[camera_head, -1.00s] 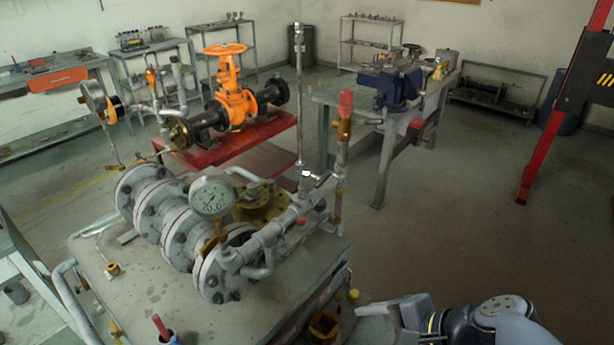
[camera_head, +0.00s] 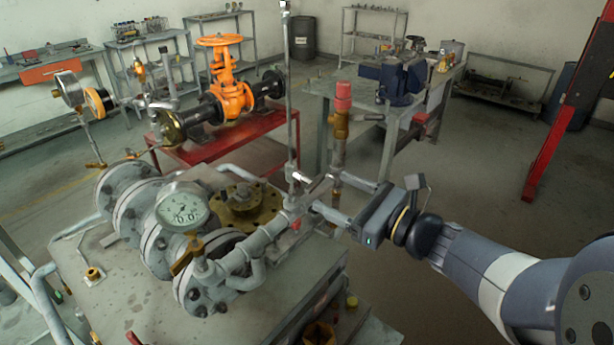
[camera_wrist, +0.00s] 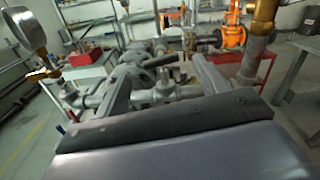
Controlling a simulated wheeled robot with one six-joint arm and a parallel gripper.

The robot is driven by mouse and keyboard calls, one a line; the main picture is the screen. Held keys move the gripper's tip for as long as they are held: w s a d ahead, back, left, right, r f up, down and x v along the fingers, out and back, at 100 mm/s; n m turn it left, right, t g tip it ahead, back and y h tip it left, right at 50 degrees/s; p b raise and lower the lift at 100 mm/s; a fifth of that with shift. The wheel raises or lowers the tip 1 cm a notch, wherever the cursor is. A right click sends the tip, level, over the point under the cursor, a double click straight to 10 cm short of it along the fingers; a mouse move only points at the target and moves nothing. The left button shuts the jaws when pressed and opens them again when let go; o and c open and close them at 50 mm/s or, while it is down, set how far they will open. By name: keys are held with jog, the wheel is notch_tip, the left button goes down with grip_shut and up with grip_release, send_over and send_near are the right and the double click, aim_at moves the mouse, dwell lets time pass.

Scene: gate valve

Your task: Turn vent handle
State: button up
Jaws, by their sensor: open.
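The pipe assembly (camera_head: 265,240) has a thin upright vent pipe (camera_head: 290,100). A small valve with a short lever handle (camera_head: 314,184) sits near the foot of this pipe, partly lost among the pipes. My gripper (camera_head: 336,198) comes in from the right, with its fingers pointing left toward this valve. In the wrist view my gripper (camera_wrist: 160,72) has its two fingers spread apart. A grey valve body (camera_wrist: 165,82) shows between and beyond them, with nothing clearly gripped. I cannot tell whether a finger touches the pipework.
A brass valve with a red cap (camera_head: 341,110) stands upright close to my gripper. A round gauge (camera_head: 183,209) and flanges are on the left. An orange gate valve (camera_head: 228,85) is on a red stand behind. A workbench with a blue vise (camera_head: 400,82) stands back right.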

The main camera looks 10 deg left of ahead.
aim_at(318, 184)
jog(key=p+x, duration=0.1)
jog(key=x, duration=0.6)
jog(key=shift+w+a, duration=0.2)
jog(key=shift+a, duration=0.1)
jog(key=shift+c, duration=0.4)
